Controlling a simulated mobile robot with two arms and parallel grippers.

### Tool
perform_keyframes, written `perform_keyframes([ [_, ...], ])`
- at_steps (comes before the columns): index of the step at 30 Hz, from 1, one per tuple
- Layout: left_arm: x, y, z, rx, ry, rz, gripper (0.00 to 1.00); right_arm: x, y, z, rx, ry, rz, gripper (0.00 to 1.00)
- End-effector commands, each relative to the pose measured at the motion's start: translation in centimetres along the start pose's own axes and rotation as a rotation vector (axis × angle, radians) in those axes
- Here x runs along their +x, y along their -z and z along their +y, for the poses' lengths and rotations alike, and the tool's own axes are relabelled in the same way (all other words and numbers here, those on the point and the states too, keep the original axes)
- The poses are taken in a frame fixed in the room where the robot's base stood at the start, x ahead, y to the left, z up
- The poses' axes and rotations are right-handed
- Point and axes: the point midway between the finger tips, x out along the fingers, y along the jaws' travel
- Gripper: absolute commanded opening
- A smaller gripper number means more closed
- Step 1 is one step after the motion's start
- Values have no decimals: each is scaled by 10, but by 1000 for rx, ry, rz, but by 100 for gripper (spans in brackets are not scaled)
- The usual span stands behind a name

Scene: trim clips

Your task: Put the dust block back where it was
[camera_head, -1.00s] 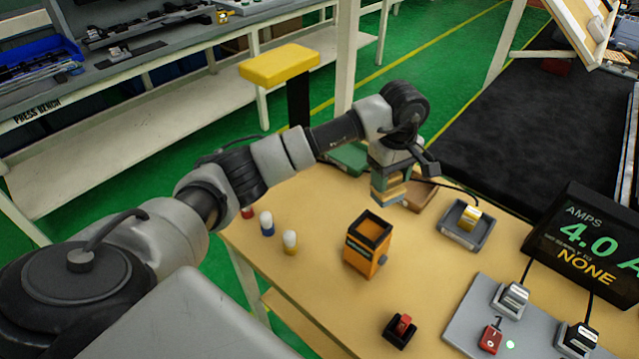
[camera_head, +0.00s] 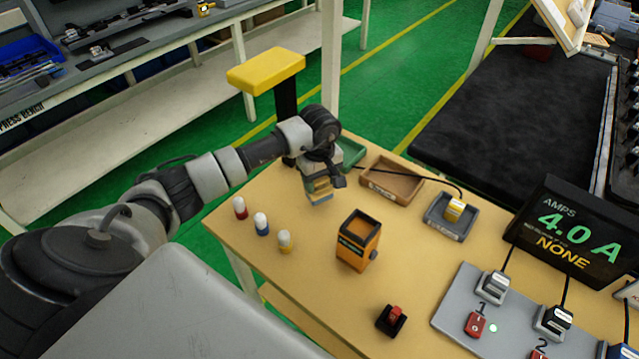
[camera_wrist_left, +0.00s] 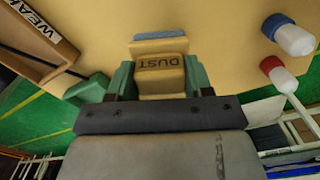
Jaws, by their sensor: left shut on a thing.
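The dust block (camera_head: 319,190) is a tan block with a blue layer at its far end. In the left wrist view the block (camera_wrist_left: 160,68) shows the word DUST on its face. My left gripper (camera_head: 318,180) is shut on it, with a green finger on each side. It is held over the back left of the tan table, left of the brown tray (camera_head: 375,187) and behind the orange box (camera_head: 352,252). Whether the block touches the table cannot be told. My right gripper is not in view.
Red-, blue- and yellow-capped bottles (camera_head: 261,224) stand along the left edge. A red switch (camera_head: 395,313) and an amps display (camera_head: 580,235) are to the right.

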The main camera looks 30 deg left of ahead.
Motion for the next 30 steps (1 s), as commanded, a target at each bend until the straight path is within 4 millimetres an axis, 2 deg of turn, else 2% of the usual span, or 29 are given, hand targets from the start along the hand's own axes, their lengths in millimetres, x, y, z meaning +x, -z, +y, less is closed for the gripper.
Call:
perform_keyframes([
  [1,6,-2,-1,-1,5,-4,29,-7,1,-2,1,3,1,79],
  [6,26,-1,0,0,2,-2,29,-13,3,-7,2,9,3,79],
  [16,31,-1,0,1,1,0,29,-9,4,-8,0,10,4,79],
  [17,31,-1,0,1,1,0,52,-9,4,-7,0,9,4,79],
  [21,30,-1,0,1,1,-1,74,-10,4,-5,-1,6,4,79],
  [22,30,-1,0,1,1,-1,76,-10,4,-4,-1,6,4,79],
  [30,28,-1,0,0,1,-1,76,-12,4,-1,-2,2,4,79],
])
